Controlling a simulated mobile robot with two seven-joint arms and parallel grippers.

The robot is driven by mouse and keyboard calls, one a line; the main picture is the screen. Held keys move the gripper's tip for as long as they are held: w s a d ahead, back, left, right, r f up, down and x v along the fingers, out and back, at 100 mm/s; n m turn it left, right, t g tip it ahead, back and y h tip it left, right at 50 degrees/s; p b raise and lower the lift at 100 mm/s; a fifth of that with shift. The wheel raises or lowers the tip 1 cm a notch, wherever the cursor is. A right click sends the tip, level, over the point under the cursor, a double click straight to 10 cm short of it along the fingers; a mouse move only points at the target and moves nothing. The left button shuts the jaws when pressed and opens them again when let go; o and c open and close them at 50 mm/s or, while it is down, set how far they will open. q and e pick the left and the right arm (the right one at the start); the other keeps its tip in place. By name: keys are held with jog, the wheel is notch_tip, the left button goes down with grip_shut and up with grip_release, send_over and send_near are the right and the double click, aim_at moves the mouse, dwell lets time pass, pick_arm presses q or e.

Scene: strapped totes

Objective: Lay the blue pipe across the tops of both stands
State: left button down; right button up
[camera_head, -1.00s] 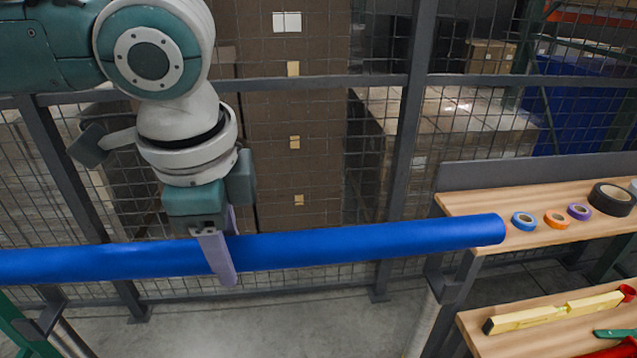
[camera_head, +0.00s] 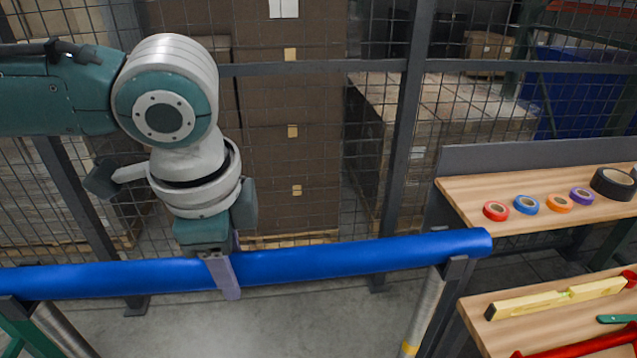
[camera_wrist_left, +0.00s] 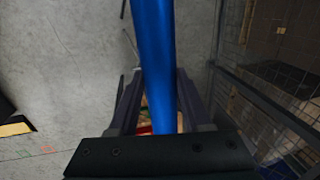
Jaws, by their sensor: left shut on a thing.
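The long blue pipe (camera_head: 345,262) runs across the head view, its right end slightly higher in the picture. My left gripper (camera_head: 225,278) is shut around it left of the middle. The left wrist view also shows the pipe (camera_wrist_left: 155,65) between the fingers (camera_wrist_left: 158,100). The right stand (camera_head: 425,310) has a grey post and a dark top just under the pipe's right end. The left stand (camera_head: 62,328) has its dark top at the pipe's left part. I cannot tell whether the pipe rests on either top. My right gripper is not in view.
A wooden shelf (camera_head: 460,195) with several tape rolls stands close to the pipe's right end. A lower shelf (camera_head: 490,335) holds a yellow level (camera_head: 555,298) and red tools. A mesh fence (camera_head: 398,150) with boxes behind it stands beyond the pipe.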

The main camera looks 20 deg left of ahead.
pick_arm(q)
jog(key=shift+c, duration=1.3)
grip_release()
jog(key=r, duration=0.3)
jog(key=s+r+b, duration=0.1)
jog(key=r, duration=0.1)
jog(key=d+r, duration=0.1)
jog(key=r, duration=0.2)
jog(key=shift+s+r, duration=0.15)
jog(key=shift+r, duration=0.2)
jog(key=s+d+f+n+t+h, duration=0.1)
jog(key=s+d+f+h, duration=0.15)
jog(key=d, duration=0.35)
jog(key=s+d+f+n+t+h, duration=0.1)
jog(key=s+d+f+h, duration=0.15)
jog(key=d, duration=0.25)
jog(key=s+a+f+n+y, duration=0.3)
jog(key=s+a+f+n, duration=0.1)
jog(key=s+a+n, duration=0.4)
notch_tip(320, 180, up, 19)
jog(key=s+p, duration=0.1)
jog(key=p, duration=1.7)
jog(key=shift+s+a+y, duration=0.15)
jog(key=shift+a+y, duration=0.15)
